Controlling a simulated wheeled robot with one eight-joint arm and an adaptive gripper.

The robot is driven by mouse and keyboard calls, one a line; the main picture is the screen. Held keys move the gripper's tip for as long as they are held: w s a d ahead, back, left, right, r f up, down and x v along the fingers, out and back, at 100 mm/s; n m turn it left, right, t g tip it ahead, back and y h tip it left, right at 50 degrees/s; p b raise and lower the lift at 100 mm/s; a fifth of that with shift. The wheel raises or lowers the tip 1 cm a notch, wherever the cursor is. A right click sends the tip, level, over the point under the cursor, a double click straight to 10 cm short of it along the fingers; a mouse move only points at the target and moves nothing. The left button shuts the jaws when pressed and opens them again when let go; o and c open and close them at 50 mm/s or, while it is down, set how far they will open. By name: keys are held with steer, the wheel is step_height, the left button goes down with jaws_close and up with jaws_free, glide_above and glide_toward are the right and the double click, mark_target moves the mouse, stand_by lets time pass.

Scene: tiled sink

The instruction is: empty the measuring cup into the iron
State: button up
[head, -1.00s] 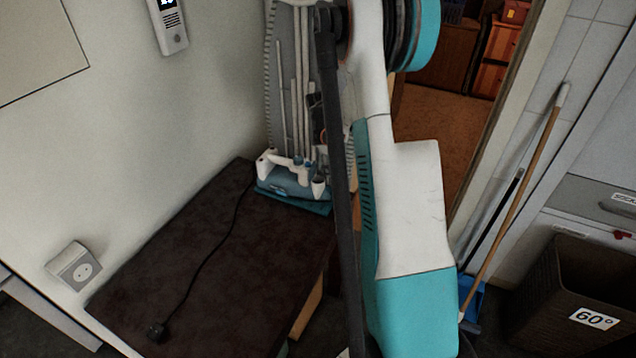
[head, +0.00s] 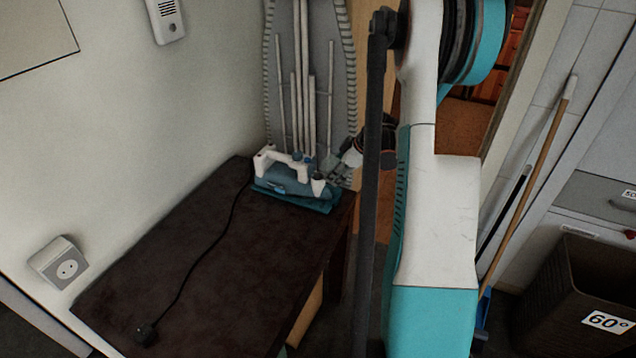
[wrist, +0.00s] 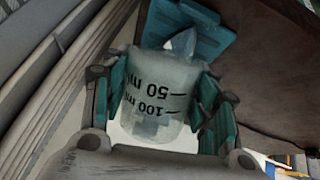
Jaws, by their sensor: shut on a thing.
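The iron (head: 283,180), blue and white, stands on a teal mat (head: 322,206) at the far end of the dark table. My gripper (head: 342,168) is at the iron's right side in the head view, just beside its front end. The clear measuring cup (wrist: 157,88) sits between my gripper's teal finger pads (wrist: 162,100) in the wrist view, and the gripper is shut on it. Its 50 ml and 100 ml marks read upside down there. Bluish patches show through its wall; I cannot tell how much liquid it holds. The cup is hard to make out in the head view.
A grey ironing board (head: 345,60) leans upright behind the iron. The black cord (head: 205,245) runs along the dark table (head: 240,270) to a plug. A wall socket (head: 60,263) is at left. A broom (head: 535,175) and brown basket (head: 570,290) stand right.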

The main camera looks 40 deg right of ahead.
steer(key=shift+t+y+b, duration=0.4)
steer(key=shift+t+b, duration=0.1)
steer(key=shift+b, duration=0.1)
steer(key=shift+s+d+f+t+y+b, duration=0.15)
steer(key=shift+f+t+y+b, duration=0.2)
steer(key=shift+t+b, duration=0.3)
steer(key=shift+s+d+f+m+t+y, duration=0.2)
steer(key=shift+s+f+t+y, duration=0.25)
steer(key=shift+f, duration=0.3)
steer(key=shift+s+d+f+m+t+y, duration=0.15)
steer(key=shift+d+f+t+y, duration=0.1)
steer(key=shift+f+t, duration=0.4)
steer(key=shift+s+d+f+m+t+y, duration=0.15)
steer(key=shift+s+f+t+y, duration=0.25)
steer(key=shift+f, duration=0.4)
steer(key=shift+s+d+f+m+t+y, duration=0.15)
steer(key=shift+s+d+f+t+y, duration=0.15)
steer(key=shift+t, duration=0.45)
steer(key=shift+s+d+f+m+t+y, duration=0.15)
steer(key=shift+s+d+f+t+y, duration=0.15)
steer(key=shift+t, duration=0.4)
steer(key=shift+a+y, duration=0.1)
steer(key=shift+y, duration=0.15)
